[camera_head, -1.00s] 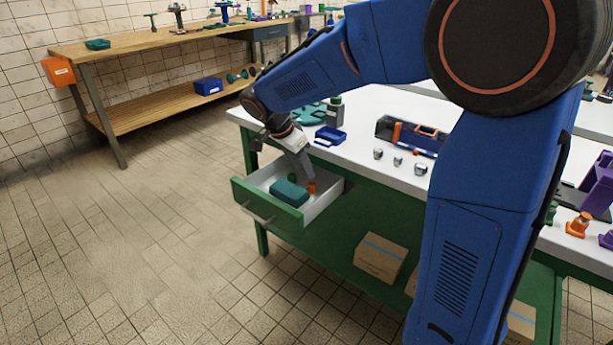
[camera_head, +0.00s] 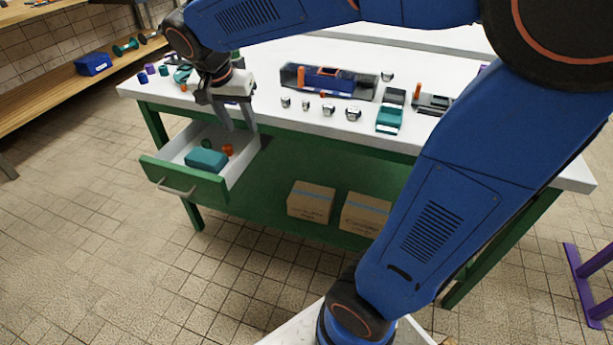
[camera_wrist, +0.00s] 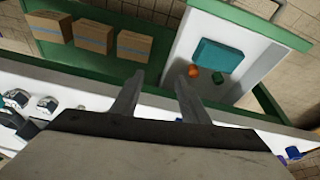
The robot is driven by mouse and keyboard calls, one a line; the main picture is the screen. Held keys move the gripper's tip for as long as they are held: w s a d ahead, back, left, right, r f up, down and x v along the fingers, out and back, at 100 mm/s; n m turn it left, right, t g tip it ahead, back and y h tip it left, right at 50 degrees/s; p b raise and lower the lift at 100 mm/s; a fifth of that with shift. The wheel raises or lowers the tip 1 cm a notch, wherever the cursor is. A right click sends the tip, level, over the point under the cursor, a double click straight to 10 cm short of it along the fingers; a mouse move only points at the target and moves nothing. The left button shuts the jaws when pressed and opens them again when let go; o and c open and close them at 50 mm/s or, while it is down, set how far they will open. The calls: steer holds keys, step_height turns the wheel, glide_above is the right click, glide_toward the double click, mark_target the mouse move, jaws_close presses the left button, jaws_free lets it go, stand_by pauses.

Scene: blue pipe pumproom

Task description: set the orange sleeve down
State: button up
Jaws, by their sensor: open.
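A small orange sleeve (camera_head: 228,150) lies in the open drawer (camera_head: 246,170), beside a teal block (camera_head: 206,159) and a small dark green piece (camera_head: 206,143). My gripper (camera_head: 238,124) is above the drawer's back right part, near the table edge, clear of the sleeve. In the wrist view its two fingers (camera_wrist: 159,80) are apart with nothing between them.
The white tabletop (camera_head: 270,125) holds a clear case (camera_head: 328,80), several small metal pieces and a teal tray (camera_head: 391,115). Cardboard boxes (camera_head: 311,201) stand on the green lower shelf. The floor before the drawer is clear.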

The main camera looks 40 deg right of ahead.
steer(key=s+d+f+n+t+y, duration=0.1)
steer(key=s+n, duration=0.3)
steer(key=s, duration=0.7)
steer(key=s+d+f+n+t+y, duration=0.1)
steer(key=s+d+f+n, duration=0.2)
steer(key=s, duration=0.7)
steer(key=shift+s+d+f+n+t+y, duration=0.35)
steer(key=shift+d+n, duration=0.3)
steer(key=shift+n, duration=0.45)
